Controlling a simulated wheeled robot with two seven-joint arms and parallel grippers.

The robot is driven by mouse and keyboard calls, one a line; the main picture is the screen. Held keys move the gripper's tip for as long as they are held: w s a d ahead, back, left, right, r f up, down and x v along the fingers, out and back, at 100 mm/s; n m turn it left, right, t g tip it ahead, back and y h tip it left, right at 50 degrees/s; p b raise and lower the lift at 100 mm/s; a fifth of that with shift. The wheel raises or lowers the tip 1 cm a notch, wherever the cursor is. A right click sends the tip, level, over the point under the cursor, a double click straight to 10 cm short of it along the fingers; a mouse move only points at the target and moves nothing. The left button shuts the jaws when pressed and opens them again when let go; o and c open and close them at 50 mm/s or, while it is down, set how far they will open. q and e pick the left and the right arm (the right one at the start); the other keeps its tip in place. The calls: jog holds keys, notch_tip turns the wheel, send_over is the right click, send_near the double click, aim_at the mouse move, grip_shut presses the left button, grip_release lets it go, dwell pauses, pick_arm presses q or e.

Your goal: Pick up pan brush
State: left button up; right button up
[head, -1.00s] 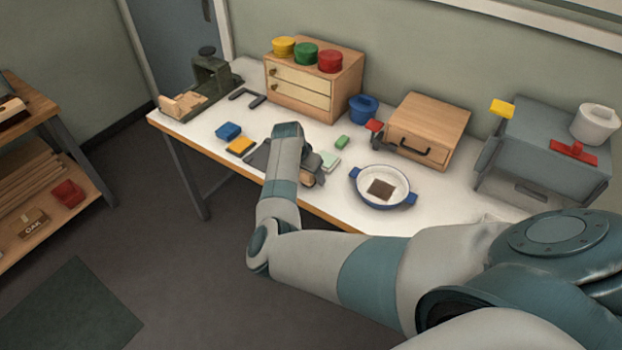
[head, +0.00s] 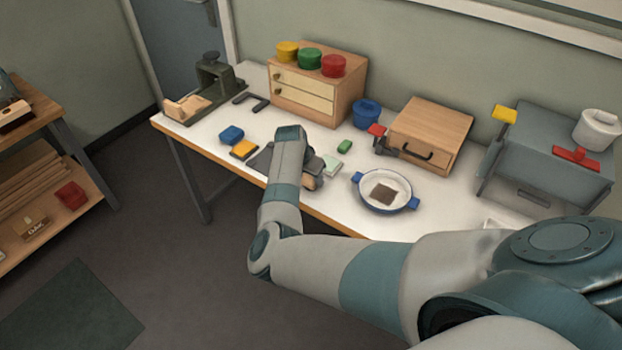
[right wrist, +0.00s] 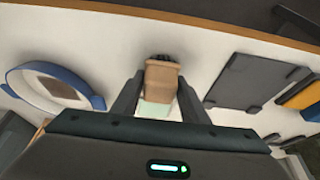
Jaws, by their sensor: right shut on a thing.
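The pan brush (right wrist: 161,73) shows in the right wrist view as a tan wooden block with dark bristles at its far end. It sits between the two dark fingers of my right gripper (right wrist: 158,95), which is shut on it. In the head view my right forearm and wrist cover most of the gripper. A tan part of the brush (head: 312,183) shows beside the wrist, close to the table's front edge. I cannot tell whether it touches the table. My left gripper is not in view.
A blue-rimmed white pan (head: 411,203) with a brown square inside stands right of the brush. A pale green block (head: 331,165) lies close by. A dark flat plate (right wrist: 250,82) and a yellow block (head: 244,149) are on the other side. Drawers and boxes line the back.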

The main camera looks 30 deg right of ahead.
jog(key=shift+r, duration=0.6)
notch_tip(320, 180, up, 2)
jog(key=shift+r+b, duration=0.25)
jog(key=shift+b, duration=0.6)
jog(key=s+d+r+b, duration=0.2)
jog(key=s+d+r, duration=0.4)
jog(key=s, duration=0.3)
jog(key=shift+s+d+r+b, duration=0.25)
jog(key=shift+d+r+b, duration=0.15)
jog(key=shift+r, duration=0.2)
